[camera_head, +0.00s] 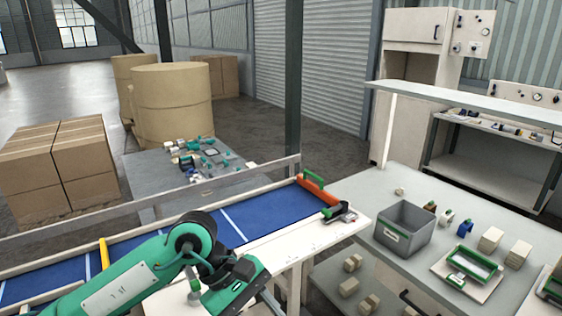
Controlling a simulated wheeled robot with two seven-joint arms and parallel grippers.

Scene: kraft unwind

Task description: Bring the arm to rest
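My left arm, green with dark joints, reaches in from the lower left over the front edge of the conveyor. Its gripper (268,301) is low in the picture, near the white side rail; its fingers are dark, small and partly cut off by the bottom edge. I cannot tell whether they are open or shut, and I see nothing clearly held. My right gripper is not in view.
A blue conveyor (265,212) has an orange and green end stop (317,190). On the right bench (400,178) stand a grey bin (404,229), a green-framed tray (473,266) and several beige blocks. A tool table (150,165) stands behind; cartons (60,165) are left.

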